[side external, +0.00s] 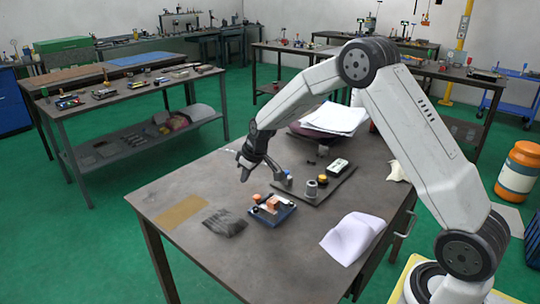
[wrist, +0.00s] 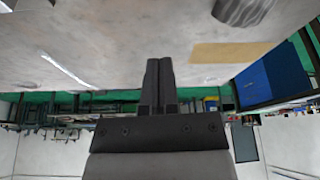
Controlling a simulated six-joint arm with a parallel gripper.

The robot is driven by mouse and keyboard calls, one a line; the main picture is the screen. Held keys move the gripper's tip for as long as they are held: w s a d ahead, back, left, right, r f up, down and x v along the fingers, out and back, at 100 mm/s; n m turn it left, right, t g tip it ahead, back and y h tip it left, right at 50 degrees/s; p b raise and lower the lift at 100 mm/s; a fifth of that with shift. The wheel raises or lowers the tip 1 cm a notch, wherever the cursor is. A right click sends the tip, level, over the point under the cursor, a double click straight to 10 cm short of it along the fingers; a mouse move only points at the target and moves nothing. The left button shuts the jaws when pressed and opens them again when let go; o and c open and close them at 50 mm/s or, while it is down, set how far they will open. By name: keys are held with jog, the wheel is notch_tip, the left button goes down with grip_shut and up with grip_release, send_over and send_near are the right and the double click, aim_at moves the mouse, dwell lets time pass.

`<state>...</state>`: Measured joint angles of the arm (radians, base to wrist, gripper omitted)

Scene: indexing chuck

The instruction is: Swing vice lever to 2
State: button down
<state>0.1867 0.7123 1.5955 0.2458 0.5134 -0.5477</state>
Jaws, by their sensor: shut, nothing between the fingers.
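A dark base plate (side external: 335,188) lies on the workbench in the side view. It bears a short grey cylinder (side external: 311,189) and a lever-like part with a blue knob (side external: 288,181). I take this to be the lever fixture; its number marks are too small to read. The fixture and lever do not show in the wrist view.
A blue plate with orange blocks (side external: 272,209) sits in front of the fixture. A dark patch (side external: 225,222), a tan strip (side external: 181,212) and white cloth (side external: 352,237) lie around it. Papers (side external: 335,119) are stacked behind.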

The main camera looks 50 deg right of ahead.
jog(key=v, duration=0.6)
jog(key=shift+d+r, duration=0.25)
jog(key=shift+r, duration=0.15)
jog(key=shift+w+a+m+h, duration=0.15)
jog(key=shift+a+m+h, duration=0.15)
jog(key=shift+m, duration=0.5)
jog(key=shift+f, duration=0.2)
jog(key=x, duration=0.9)
jog(key=shift+w+f, duration=0.15)
jog(key=shift+f, duration=0.25)
jog(key=shift+s+f, duration=0.15)
jog(key=shift+s, duration=0.8)
jog(key=shift+s+f, duration=0.2)
jog(key=shift+s, duration=0.75)
